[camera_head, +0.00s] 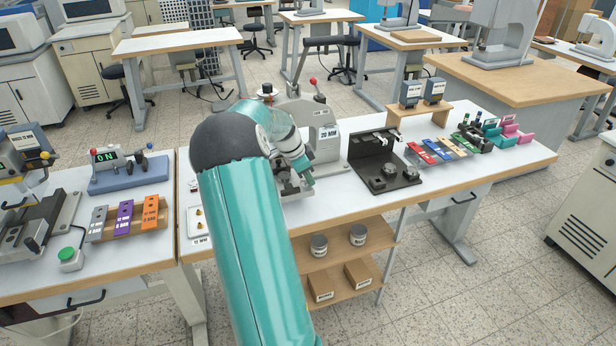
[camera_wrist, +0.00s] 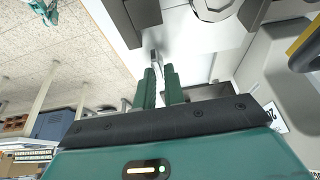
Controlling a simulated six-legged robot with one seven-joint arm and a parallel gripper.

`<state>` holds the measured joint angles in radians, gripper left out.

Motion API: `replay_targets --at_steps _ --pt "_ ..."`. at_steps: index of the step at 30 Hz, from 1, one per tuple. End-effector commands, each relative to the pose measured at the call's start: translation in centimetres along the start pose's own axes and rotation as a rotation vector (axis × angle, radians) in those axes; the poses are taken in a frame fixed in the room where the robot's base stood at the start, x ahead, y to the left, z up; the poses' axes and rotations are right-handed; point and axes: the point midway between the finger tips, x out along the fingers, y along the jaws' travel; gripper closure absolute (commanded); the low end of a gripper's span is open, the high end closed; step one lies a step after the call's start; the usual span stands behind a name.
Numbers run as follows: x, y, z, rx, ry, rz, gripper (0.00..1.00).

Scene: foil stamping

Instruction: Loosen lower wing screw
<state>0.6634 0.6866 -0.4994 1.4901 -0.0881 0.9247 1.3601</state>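My arm reaches over the worktable to the grey press (camera_head: 322,140) marked 20 MM. In the wrist view the two green fingers of my gripper (camera_wrist: 161,85) point at the underside of the machine. A narrow pale metal piece (camera_wrist: 154,58), possibly the wing screw, stands at the fingertips and shows in the slim gap between them. I cannot tell whether the fingers touch it. No wing screw can be made out in the head view.
A black fixture (camera_head: 378,158) with round parts stands right of the press. Beyond it lie coloured blocks (camera_head: 437,150) and a small wooden stand (camera_head: 420,112). A white tray (camera_head: 200,222) with brass pieces lies left of my arm. Low shelves hold tins and boxes.

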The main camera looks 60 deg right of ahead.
Motion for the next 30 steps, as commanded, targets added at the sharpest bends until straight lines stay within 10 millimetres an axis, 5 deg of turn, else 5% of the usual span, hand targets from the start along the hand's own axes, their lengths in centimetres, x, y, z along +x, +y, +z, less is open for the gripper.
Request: replay_targets --at_steps 17,30 --pt "-0.06 -0.03 0.32 -0.043 -0.004 -0.016 1.0" --pt "-0.07 -0.15 0.62 -0.324 -0.008 -0.132 1.0"
